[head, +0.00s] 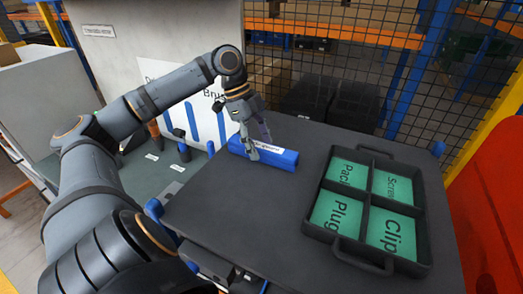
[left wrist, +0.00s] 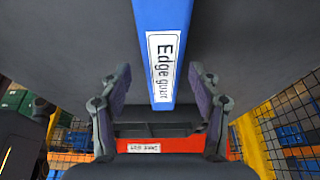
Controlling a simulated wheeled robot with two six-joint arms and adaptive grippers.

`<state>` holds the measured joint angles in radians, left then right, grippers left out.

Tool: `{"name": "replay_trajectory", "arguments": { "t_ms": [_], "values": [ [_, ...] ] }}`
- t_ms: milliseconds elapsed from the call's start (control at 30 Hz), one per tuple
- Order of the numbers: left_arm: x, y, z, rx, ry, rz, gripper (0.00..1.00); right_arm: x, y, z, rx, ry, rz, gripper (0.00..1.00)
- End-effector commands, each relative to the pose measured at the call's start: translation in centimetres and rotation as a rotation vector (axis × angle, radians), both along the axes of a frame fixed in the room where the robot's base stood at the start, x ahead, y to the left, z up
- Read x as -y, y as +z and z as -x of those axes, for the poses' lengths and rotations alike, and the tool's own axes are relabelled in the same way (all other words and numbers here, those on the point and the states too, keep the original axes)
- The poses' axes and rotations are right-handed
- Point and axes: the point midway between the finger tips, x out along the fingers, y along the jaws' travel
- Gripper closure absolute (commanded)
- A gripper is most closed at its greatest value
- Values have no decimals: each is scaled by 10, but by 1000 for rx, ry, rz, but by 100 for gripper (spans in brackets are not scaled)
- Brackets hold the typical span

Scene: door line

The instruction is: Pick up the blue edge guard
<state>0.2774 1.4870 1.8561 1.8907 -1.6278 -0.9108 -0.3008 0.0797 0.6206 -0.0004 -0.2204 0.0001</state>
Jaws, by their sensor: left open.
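The blue edge guard (head: 276,154) is a long bar with a white label. It lies on the dark table (head: 230,215) near its back left edge. My left gripper (head: 252,145) is open just above the guard in the head view. In the left wrist view, the edge guard (left wrist: 165,45) runs down between the two spread fingers of the left gripper (left wrist: 160,88), with space on both sides and neither finger touching it. Its label reads "Edge guard". My right gripper does not show.
A black tray (head: 335,240) with four-way dividers and green labelled compartments sits at the table's right. A white panel with blue strips (head: 193,122) stands behind at left. A mesh fence (head: 385,60) is at the back. The table's front middle is clear.

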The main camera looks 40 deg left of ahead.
Motion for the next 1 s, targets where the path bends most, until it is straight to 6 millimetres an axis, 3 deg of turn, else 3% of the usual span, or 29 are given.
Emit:
{"name": "replay_trajectory", "arguments": {
  "t_ms": [100, 333, 767, 1000],
  "values": [
    [5, -12, -1, -2, 0, 2, 38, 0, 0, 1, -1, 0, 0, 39],
    [6, -14, -2, 1, 0, 2, 38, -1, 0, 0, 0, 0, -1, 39],
    [6, -14, -2, 1, 0, 2, 95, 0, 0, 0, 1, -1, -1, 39],
    [6, -14, -2, 1, 1, 2, 98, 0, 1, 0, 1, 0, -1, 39]
  ]
}}
